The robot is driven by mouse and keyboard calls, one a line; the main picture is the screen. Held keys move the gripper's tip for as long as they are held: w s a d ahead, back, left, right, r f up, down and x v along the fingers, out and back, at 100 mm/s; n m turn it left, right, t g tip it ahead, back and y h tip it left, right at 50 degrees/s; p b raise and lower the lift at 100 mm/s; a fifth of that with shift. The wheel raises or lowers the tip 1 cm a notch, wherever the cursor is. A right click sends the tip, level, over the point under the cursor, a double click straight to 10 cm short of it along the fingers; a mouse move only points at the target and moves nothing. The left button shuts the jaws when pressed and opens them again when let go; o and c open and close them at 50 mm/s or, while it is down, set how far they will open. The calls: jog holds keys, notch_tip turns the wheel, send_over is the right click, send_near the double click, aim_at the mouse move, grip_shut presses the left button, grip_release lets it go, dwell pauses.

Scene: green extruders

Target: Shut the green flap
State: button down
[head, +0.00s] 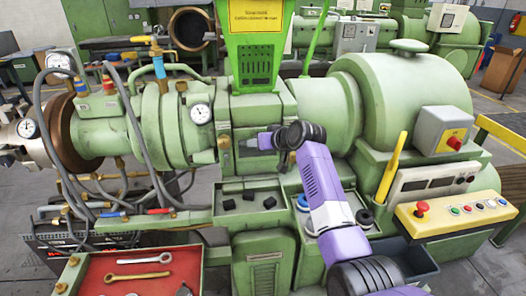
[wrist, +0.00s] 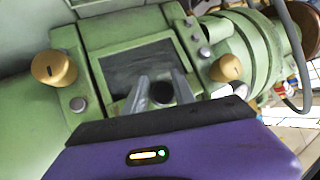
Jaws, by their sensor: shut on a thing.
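In the wrist view, a green housing has a rectangular framed opening (wrist: 135,62) with a dark grey-green interior. I cannot clearly tell the green flap apart from this frame; my gripper hides the lower part. My gripper (wrist: 161,82) is in front of the opening, its two grey fingers on either side of a dark round knob (wrist: 162,94), shut on it. In the head view, my gripper (head: 264,142) reaches the front of the green housing (head: 257,108) below the hopper, and the flap is not clearly visible there.
Brass knobs (wrist: 54,68) (wrist: 226,68) flank the opening. Below my gripper in the head view is a tray (head: 243,222) with black pieces. Grey hoses (head: 132,130) hang to the left. A yellow control panel (head: 456,214) and a yellow lever (head: 391,167) stand to the right.

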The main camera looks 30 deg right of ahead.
jog(key=shift+w+d+r+g, duration=0.15)
jog(key=shift+w+r, duration=0.2)
jog(key=shift+r, duration=0.3)
jog(key=shift+w+d+r+g, duration=0.15)
jog(key=shift+w+r, duration=0.15)
jog(key=shift+r, duration=0.3)
jog(key=shift+p, duration=0.3)
jog(key=c, duration=1.1)
grip_release()
jog(key=shift+o, duration=0.2)
jog(key=shift+d, duration=0.1)
jog(key=shift+s+d+r, duration=0.1)
jog(key=shift+s+d, duration=0.05)
jog(key=shift+s, duration=0.2)
jog(key=a+f+b+v, duration=0.1)
jog(key=v, duration=0.5)
jog(key=shift+s+d+g, duration=0.2)
jog(key=shift+s+g, duration=0.1)
jog(key=shift+s, duration=0.3)
jog(key=shift+r, duration=0.1)
